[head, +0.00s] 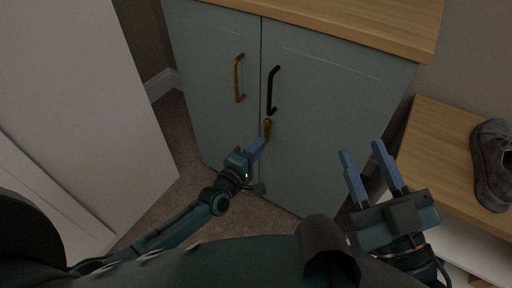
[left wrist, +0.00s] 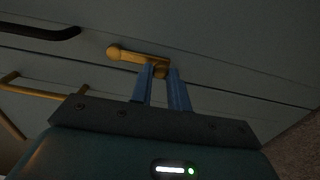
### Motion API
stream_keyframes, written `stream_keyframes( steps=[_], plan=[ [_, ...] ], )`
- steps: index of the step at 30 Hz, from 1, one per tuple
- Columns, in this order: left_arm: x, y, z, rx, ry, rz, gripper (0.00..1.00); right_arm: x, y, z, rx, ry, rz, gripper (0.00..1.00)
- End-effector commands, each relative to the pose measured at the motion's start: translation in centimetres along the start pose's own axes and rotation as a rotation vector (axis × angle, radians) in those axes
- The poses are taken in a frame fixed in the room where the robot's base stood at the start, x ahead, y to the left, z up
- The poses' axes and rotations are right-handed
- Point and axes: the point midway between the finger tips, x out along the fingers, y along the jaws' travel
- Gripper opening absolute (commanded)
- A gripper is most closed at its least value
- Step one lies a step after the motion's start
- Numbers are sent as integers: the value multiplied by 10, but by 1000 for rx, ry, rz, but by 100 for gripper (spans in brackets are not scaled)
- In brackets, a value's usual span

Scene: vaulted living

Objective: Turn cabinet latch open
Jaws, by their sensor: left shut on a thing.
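The cabinet (head: 325,115) has two blue-grey doors that look closed. A small brass latch (head: 267,124) sits at the seam between the doors, below the handles. My left gripper (head: 261,142) reaches the latch from below and is shut on it. In the left wrist view, the latch (left wrist: 128,55) shows as a brass bar with a rounded end, and the fingers of my left gripper (left wrist: 167,72) close on its other end. The fingertips hide part of it. My right gripper (head: 364,150) is open and empty, in front of the cabinet's right side.
A brass handle (head: 238,78) is on the left door and a black handle (head: 271,90) on the right door. A wooden bench (head: 440,142) with a dark shoe (head: 492,165) stands at right. A white panel (head: 75,95) stands at left. Carpet (head: 180,150) lies between.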

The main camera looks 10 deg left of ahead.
Motion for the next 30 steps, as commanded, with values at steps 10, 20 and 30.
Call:
stream_keyframes(
  steps=[10, 20, 30],
  plan=[
    [0, 0, 2, -9, -2, -1, 0, 0, 0, 1, -1, -2, 0, 36],
    [0, 0, 1, -7, -2, -1, 39, 0, 0, 2, -1, -6, -1, 36],
    [-10, 1, 1, -6, -1, -2, 39, 1, 0, -2, 4, -15, -1, 36]
  ],
)
